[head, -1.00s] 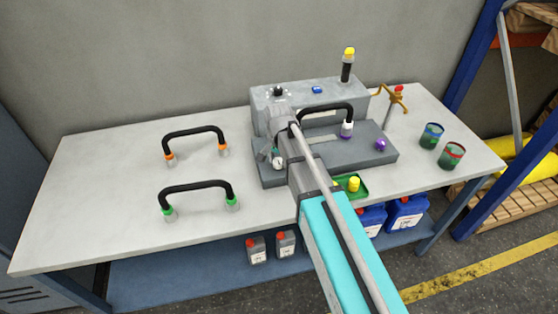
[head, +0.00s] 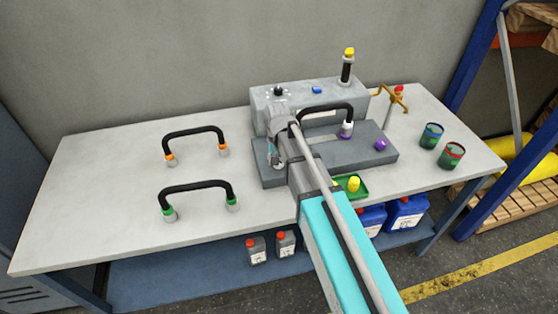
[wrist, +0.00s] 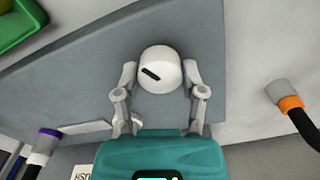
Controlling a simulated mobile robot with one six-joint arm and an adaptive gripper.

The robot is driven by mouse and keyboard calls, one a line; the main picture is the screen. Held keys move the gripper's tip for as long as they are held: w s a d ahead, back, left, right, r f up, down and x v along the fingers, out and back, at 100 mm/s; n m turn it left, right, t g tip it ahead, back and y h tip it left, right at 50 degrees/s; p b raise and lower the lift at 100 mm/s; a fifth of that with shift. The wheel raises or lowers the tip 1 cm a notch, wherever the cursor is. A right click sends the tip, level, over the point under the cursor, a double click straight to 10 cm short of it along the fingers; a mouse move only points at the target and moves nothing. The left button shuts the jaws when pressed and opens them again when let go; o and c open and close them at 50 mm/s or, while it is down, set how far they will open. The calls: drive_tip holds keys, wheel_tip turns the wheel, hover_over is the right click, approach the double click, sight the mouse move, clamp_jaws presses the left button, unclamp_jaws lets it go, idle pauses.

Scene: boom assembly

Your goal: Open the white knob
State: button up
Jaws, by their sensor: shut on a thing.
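The white knob (wrist: 165,76) is round, with a short slanted black mark on its face. It sits over the grey base plate (wrist: 90,85) in the wrist view. My gripper (wrist: 160,80) has one finger on each side of the knob and is shut on it. In the head view my gripper (head: 275,160) is at the left end of the grey base (head: 350,160). The knob cannot be made out clearly there, as the gripper and wrist cover that spot.
A black hose with purple ends (head: 326,106) arches close to my wrist. A grey box (head: 330,97) stands behind. Two black hoses, orange-ended (head: 194,132) and green-ended (head: 197,185), stand to the left. A green tray (head: 359,193) is at the front.

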drive_tip(key=shift+n, duration=1.1)
drive_tip(key=o, duration=1.2)
drive_tip(key=shift+c, duration=0.2)
drive_tip(key=shift+m, duration=0.4)
